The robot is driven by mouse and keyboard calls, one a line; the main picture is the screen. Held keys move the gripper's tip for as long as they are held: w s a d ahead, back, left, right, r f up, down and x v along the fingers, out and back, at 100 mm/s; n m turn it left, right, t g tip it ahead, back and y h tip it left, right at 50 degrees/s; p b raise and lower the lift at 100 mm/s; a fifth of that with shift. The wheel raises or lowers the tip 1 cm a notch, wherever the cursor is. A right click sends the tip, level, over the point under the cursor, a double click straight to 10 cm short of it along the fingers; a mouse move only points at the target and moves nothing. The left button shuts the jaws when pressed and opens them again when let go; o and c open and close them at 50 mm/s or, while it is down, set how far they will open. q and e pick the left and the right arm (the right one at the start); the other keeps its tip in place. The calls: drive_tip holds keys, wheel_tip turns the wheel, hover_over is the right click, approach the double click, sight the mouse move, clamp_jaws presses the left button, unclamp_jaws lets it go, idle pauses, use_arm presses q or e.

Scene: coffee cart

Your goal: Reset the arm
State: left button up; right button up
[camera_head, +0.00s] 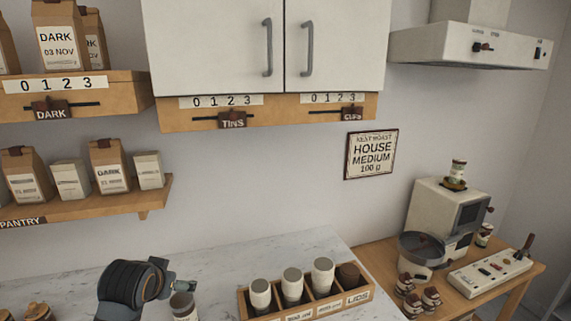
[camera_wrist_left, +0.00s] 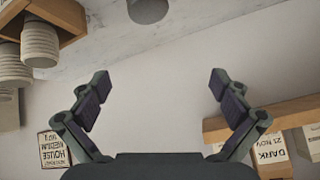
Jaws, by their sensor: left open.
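My left gripper (camera_head: 184,287) is at the lower left in the head view, above the marble counter. In the left wrist view its two fingers (camera_wrist_left: 159,82) are spread wide with nothing between them, in front of the pale wall. A jar (camera_head: 183,306) stands just below and beside the gripper in the head view, cut by the bottom edge. I cannot tell whether they touch. A grey rounded thing (camera_wrist_left: 148,10) shows at the top of the wrist view. My right gripper is in neither view.
A wooden box labelled LIDS (camera_head: 357,298) holds several upright containers on the counter (camera_head: 240,262). The pantry shelf (camera_head: 70,208) holds bags and boxes. White cupboards (camera_head: 215,45) hang above. A grinder-like machine (camera_head: 440,215) stands on the right table.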

use_arm(q)
drive_tip(key=s+d+f+g+h, duration=0.1)
drive_tip(key=s+d+f+g, duration=0.1)
drive_tip(key=s+f, duration=0.9)
drive_tip(key=s+d+f+g, duration=0.25)
drive_tip(key=s+f, duration=0.55)
drive_tip(key=s, duration=0.4)
wheel_tip(320, 180, down, 24)
drive_tip(key=s+a+f+g, duration=0.1)
drive_tip(key=a+g, duration=0.1)
drive_tip(key=a, duration=0.1)
drive_tip(key=s+a+f+b, duration=0.1)
drive_tip(key=s+f, duration=1.8)
drive_tip(key=s, duration=0.1)
drive_tip(key=shift+s+f+n+g, duration=0.15)
drive_tip(key=shift+s+n+g, duration=0.05)
drive_tip(key=shift+n+g, duration=0.25)
